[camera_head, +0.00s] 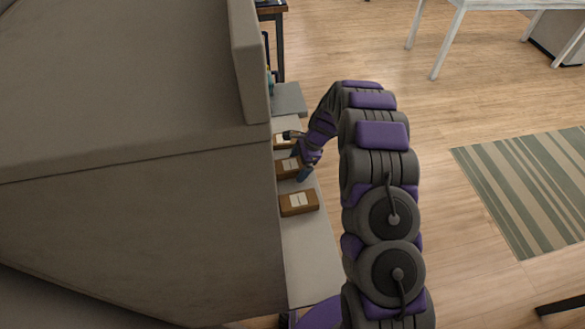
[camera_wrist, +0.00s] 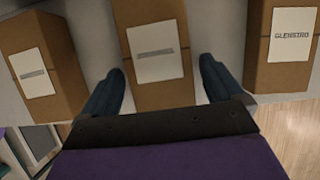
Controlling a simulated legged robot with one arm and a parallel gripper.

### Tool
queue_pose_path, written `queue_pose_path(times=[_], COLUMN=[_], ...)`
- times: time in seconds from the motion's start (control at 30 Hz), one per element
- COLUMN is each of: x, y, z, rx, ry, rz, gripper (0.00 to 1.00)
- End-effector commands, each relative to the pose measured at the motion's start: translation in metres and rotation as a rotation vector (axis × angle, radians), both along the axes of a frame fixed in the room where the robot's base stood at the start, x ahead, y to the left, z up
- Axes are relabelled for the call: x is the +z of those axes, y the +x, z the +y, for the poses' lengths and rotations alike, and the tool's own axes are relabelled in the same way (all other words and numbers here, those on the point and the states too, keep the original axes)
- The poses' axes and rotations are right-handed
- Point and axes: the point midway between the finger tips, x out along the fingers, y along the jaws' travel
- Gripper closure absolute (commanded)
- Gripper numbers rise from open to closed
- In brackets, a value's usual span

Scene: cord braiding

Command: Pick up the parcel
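Three brown parcels with white labels stand in a row on a light surface. The middle parcel (camera_wrist: 158,82) lies between the two dark fingers of my gripper (camera_wrist: 160,82) in the wrist view, with a gap on each side. My gripper is open. In the head view, the middle parcel (camera_head: 288,167) is partly covered by my gripper (camera_head: 296,156). The nearest parcel (camera_head: 298,202) is clear of my arm in the head view. The far parcel (camera_head: 284,141) is partly hidden behind my gripper. In the wrist view, one parcel (camera_wrist: 62,78) is at left and one (camera_wrist: 263,72) at right.
The narrow light shelf (camera_head: 312,262) runs alongside a large grey-brown block (camera_head: 140,220) at left. A grey item (camera_head: 290,99) is at its far end. The wooden floor at right is open, with a striped rug (camera_head: 530,190) and a white table (camera_head: 480,6).

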Motion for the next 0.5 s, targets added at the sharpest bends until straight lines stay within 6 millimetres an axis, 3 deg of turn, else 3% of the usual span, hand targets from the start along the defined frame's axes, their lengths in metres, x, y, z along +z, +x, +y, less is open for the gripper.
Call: queue_pose_path(times=[0.07,0.5], x=[-0.0002,0.0], y=[-0.0001,0.0001], z=[0.0015,-0.0008], rx=[0.002,0.001], ry=[-0.001,0.001], rz=[0.0,0.001], gripper=[0.14,0.56])
